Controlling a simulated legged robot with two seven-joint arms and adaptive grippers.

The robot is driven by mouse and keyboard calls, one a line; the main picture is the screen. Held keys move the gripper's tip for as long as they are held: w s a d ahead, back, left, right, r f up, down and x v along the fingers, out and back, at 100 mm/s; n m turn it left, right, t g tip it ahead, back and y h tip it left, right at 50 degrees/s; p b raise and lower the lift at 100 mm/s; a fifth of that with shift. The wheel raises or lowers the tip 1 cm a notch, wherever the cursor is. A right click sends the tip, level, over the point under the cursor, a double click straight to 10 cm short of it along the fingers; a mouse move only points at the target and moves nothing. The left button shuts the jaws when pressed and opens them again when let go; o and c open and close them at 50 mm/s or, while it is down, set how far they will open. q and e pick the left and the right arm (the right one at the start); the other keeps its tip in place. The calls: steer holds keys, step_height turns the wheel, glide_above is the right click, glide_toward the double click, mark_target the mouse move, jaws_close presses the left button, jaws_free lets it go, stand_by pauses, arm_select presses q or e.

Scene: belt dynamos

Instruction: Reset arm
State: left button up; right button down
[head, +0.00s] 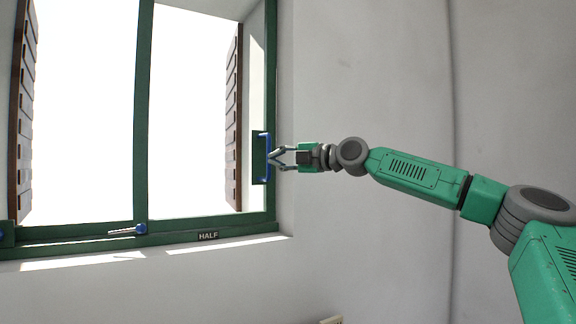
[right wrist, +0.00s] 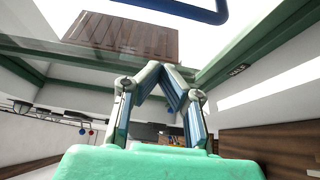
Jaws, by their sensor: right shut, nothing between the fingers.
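My right arm comes in from the right in the head view. Its gripper (head: 271,157) is shut and empty, with the fingertips close together beside the blue handle (head: 267,143) on the green window frame (head: 271,60). In the right wrist view the two fingers meet at a point (right wrist: 163,66), with nothing between them. The blue handle (right wrist: 200,10) crosses the top of that view, apart from the fingertips in the picture. The exact gap in depth is hard to tell. My left gripper is in neither view.
Brown slatted shutters (head: 234,115) stand outside the window. A small blue-ended lever (head: 129,230) lies along the lower frame, left of a "HALF" label (head: 208,236). The grey wall (head: 370,70) right of the window is bare. Brown wooden furniture (right wrist: 270,145) shows at the lower right of the wrist view.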

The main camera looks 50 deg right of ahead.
steer(key=v, duration=0.3)
steer(key=shift+s+d+b, duration=0.15)
steer(key=shift+s+b, duration=0.1)
steer(key=shift+b, duration=0.1)
